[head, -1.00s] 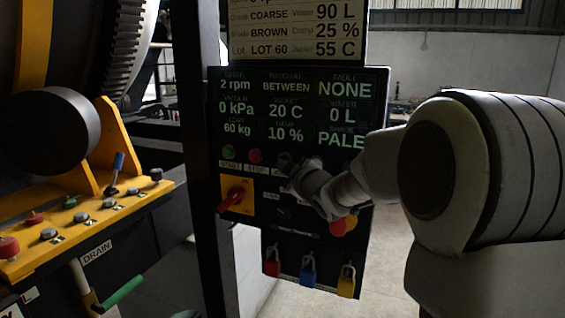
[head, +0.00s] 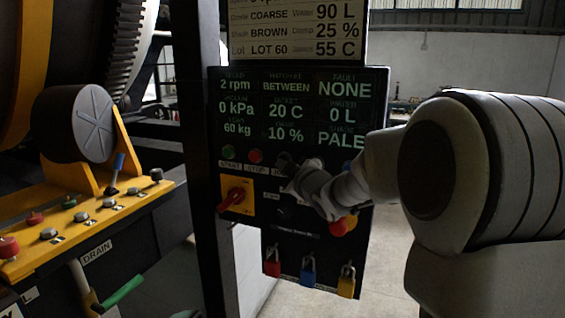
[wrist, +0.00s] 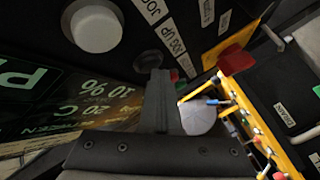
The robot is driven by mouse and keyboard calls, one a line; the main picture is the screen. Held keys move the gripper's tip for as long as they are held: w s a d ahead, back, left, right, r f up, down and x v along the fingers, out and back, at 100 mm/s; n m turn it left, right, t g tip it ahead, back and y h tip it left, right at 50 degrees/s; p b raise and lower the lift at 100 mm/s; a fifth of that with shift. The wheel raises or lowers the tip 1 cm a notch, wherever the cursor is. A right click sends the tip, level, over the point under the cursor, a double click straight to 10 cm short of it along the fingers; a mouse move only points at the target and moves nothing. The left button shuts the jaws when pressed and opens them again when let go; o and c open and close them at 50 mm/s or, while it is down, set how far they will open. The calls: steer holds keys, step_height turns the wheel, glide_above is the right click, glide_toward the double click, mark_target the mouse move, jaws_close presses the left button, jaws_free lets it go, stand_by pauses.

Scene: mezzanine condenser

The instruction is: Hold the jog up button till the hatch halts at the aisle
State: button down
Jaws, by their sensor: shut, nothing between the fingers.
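My gripper (wrist: 160,85) is shut and empty, its fingertips at the dark round jog up button (wrist: 149,61) in the wrist view. The tips overlap the button's edge; I cannot tell whether it is pressed in. The label JOG UP (wrist: 174,38) lies beside it. In the head view my gripper (head: 285,165) is at the control panel (head: 300,228), right of the red stop button (head: 255,156), and covers the jog buttons. The panel's display (head: 286,87) reads BETWEEN for the hatch. The drum (head: 55,40) stands at upper left; I cannot make out its hatch.
A large pale button (wrist: 97,28) sits beside the jog up button. A red rotary switch (head: 236,195) and several hanging padlocks (head: 308,270) are lower on the panel. A yellow control ledge (head: 95,225) with several knobs and a drain lever (head: 122,292) stands left.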

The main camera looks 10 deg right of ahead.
steer(key=shift+s, duration=0.1)
stand_by(0.7)
steer(key=shift+s+a+b, duration=0.5)
steer(key=shift+s+b, duration=0.1)
steer(key=shift+s, duration=0.1)
steer(key=shift+s+a+b, duration=0.65)
steer(key=shift+s+a, duration=0.1)
steer(key=shift+s, duration=0.25)
steer(key=shift+s+a+b, duration=0.65)
steer(key=shift+s+a, duration=0.05)
steer(key=shift+s, duration=0.25)
